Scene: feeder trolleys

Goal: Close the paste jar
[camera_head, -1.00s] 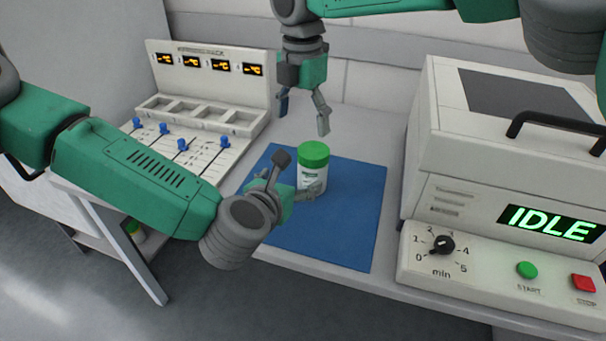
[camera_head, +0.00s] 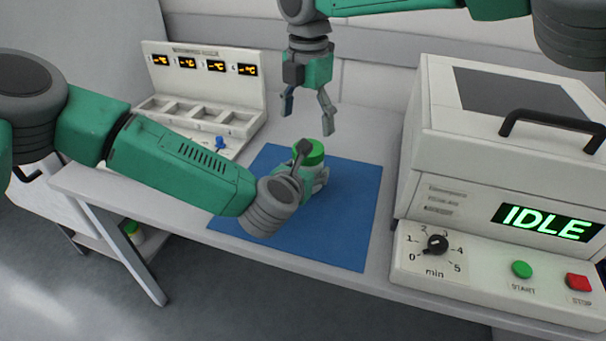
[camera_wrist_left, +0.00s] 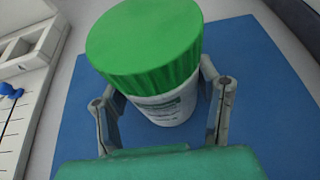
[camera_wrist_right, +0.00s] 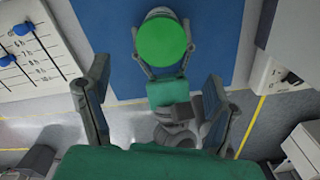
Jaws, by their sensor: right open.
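The paste jar (camera_wrist_left: 165,107) is white with a label and stands upright on the blue mat (camera_head: 345,225). Its green lid (camera_head: 309,153) sits on top; whether it is screwed tight cannot be told. My left gripper (camera_wrist_left: 160,85) has one finger on each side of the jar body, below the lid. The fingers are at or very near the jar wall; whether they press on it cannot be told. My right gripper (camera_head: 309,113) is open and empty, pointing down above and behind the jar. From above, the lid shows in the right wrist view (camera_wrist_right: 162,42).
A white machine (camera_head: 500,180) reading IDLE, with a dial and buttons, stands at the right. A panel with displays and compartments (camera_head: 205,85) stands at the back left, with blue sliders before it. The mat's right part is clear.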

